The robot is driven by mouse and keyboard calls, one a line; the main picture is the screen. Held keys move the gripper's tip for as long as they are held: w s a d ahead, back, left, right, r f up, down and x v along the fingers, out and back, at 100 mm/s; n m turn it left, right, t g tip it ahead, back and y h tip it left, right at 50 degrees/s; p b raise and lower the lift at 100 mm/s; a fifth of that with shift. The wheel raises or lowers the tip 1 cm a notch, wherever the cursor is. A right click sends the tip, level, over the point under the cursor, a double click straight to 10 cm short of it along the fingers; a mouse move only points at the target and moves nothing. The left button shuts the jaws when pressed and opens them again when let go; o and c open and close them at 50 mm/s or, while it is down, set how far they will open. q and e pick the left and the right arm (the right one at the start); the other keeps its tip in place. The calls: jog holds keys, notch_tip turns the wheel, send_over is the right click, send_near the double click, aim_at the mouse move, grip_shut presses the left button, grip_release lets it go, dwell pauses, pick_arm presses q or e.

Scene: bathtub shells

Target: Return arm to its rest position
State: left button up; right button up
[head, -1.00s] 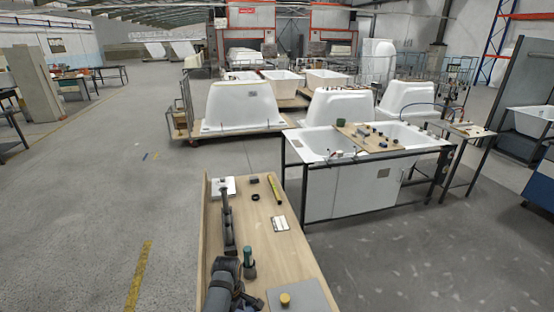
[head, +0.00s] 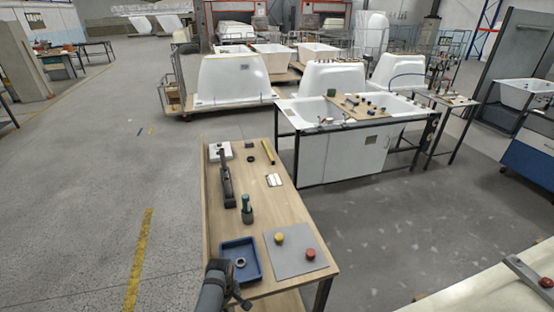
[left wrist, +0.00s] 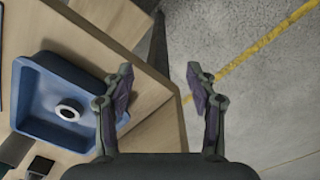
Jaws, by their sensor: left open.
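My left arm (head: 215,290) comes in at the bottom of the head view, beside the near left corner of the wooden workbench (head: 240,170). In the left wrist view my left gripper (left wrist: 160,80) is open, with nothing between its fingers. It is over the bench edge, with grey floor beyond. A blue tray (head: 257,266) holding a pale ring (head: 240,262) sits on the bench close to the gripper; the tray also shows left of the fingers in the left wrist view (left wrist: 35,105). My right gripper is not in view.
A grey plate (head: 293,262) with yellow and red knobs lies right of the tray. A green-topped tool (head: 246,208) and a dark upright fixture (head: 227,187) stand farther back. A white bathtub bench (head: 330,155) stands beyond. Open floor (head: 80,210) lies left.

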pick_arm(q)
jog(key=s+a+f+m+b, duration=0.2)
jog(key=s+f+m+b, duration=0.1)
jog(key=s+f, duration=0.65)
jog(key=s+a+f+m+b, duration=0.3)
jog(key=s+f, duration=0.3)
jog(key=f, duration=0.7)
jog(key=s+a+f+m+b, duration=0.1)
jog(key=s+a+f+m, duration=0.1)
jog(key=s+f, duration=0.2)
jog(key=s+a+f+m+b, duration=0.2)
jog(key=s+f, duration=0.3)
jog(key=s, duration=0.5)
jog(key=s+a+f+m+t+b, duration=0.1)
jog(key=s+a+f+m, duration=0.1)
jog(key=s, duration=0.6)
notch_tip(320, 180, down, 2)
jog(key=shift+a+f+y, duration=0.15)
jog(key=shift+a+y, duration=0.25)
jog(key=shift+a, duration=0.2)
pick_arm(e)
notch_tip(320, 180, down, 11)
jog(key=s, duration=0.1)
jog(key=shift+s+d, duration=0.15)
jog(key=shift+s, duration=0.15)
